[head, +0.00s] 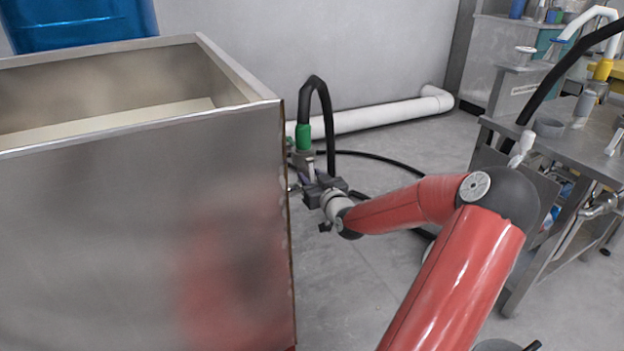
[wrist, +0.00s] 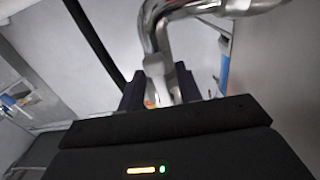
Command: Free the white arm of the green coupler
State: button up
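The green coupler (head: 303,137) sits at the end of a black hose, beside the right side of the metal tank. Below it is a grey metal fitting, with a small pale piece (head: 311,171) that may be its white arm. My gripper (head: 309,184) is just below the coupler, close to the tank's side. In the wrist view my gripper's two dark fingers (wrist: 160,92) stand apart on either side of a pale grey metal piece (wrist: 156,68) joined to shiny curved piping. I cannot tell whether they press on it. The green coupler is not recognisable in the wrist view.
The metal tank (head: 150,230) fills the left and its wall is close to my gripper. The black hose (head: 329,125) arches over and runs along the floor. A white pipe (head: 390,113) lies along the back wall. A cluttered steel bench (head: 560,150) stands at right.

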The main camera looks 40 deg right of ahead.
grip_shut()
